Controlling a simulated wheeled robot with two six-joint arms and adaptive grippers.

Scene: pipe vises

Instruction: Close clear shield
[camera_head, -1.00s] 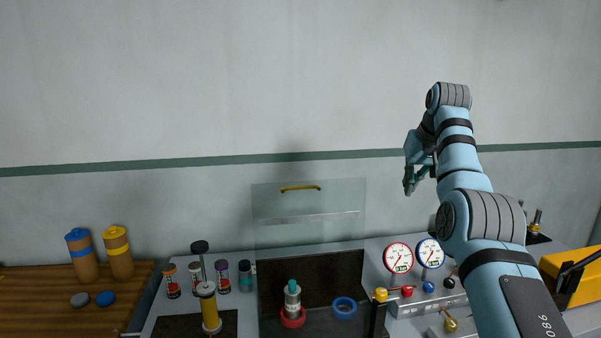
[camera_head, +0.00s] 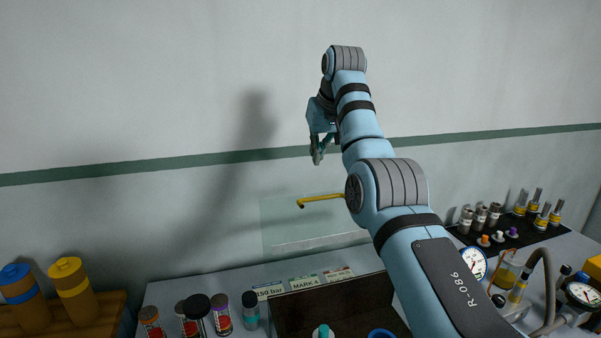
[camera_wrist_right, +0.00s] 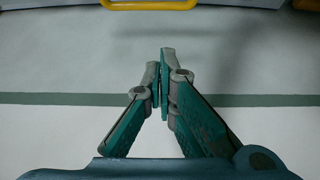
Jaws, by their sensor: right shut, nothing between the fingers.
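The clear shield (camera_head: 290,220) stands raised at the back of the bench, against the wall, above a dark open bay (camera_head: 300,308). Its yellow handle (camera_head: 318,200) runs along the upper part of the shield, and my right arm covers its right end. In the right wrist view the yellow handle (camera_wrist_right: 150,4) shows at the top edge, beyond the fingertips. My right gripper (camera_head: 317,158) is shut and empty, above the handle in the head view and apart from it. Its fingertips (camera_wrist_right: 160,65) meet in the right wrist view. My left gripper is not in view.
A teal-topped fitting (camera_head: 323,332) and a blue ring (camera_head: 381,334) are in the bay. Several small cans (camera_head: 222,312) stand left of it. Gauges (camera_head: 473,263) and hoses crowd the right. Yellow- and blue-topped cylinders (camera_head: 68,278) stand far left.

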